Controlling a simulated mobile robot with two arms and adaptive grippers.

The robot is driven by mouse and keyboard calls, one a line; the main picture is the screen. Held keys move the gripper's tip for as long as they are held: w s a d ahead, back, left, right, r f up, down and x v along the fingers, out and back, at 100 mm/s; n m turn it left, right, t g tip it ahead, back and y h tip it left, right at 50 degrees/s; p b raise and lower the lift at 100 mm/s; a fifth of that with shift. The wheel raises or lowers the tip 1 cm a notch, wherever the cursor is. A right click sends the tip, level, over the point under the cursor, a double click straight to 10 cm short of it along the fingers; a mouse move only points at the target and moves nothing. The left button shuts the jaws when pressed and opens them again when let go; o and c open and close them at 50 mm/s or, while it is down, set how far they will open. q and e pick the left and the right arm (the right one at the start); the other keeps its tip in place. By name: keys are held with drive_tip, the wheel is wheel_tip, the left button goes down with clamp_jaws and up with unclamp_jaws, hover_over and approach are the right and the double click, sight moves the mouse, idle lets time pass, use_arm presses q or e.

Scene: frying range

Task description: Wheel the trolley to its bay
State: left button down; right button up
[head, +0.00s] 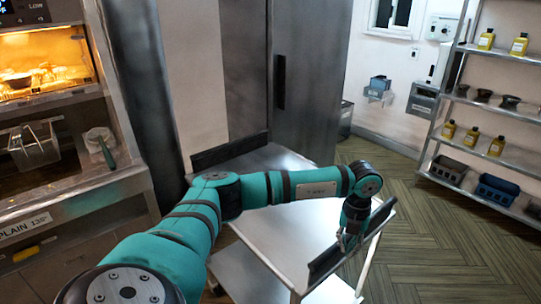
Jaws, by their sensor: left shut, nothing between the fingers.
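The trolley (284,232) is a steel cart in the middle of the head view, with a flat, empty top and a lower shelf. A dark bar (325,262) runs along its near right end, and a similar dark bar (229,151) stands at its far end. My left arm reaches across the top. My left gripper (347,243) points down by the near right bar, shut with nothing held. I cannot tell whether it touches the bar. My right gripper is out of view. No marked bay can be made out.
A tall steel cabinet (308,75) stands just behind the trolley. A lit fryer counter (45,85) with a clear bin (35,145) is on the left. The wood floor (430,240) at right is clear.

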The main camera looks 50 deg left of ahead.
use_arm(q)
wheel_tip(320, 180, down, 6)
drive_tip(key=b, duration=0.4)
drive_tip(key=shift+f, duration=0.15)
idle(0.6)
drive_tip(key=shift+a+b, duration=0.15)
drive_tip(key=shift+b, duration=0.15)
drive_tip(key=a+b, duration=0.4)
drive_tip(key=a, duration=2)
drive_tip(key=shift+d, duration=0.1)
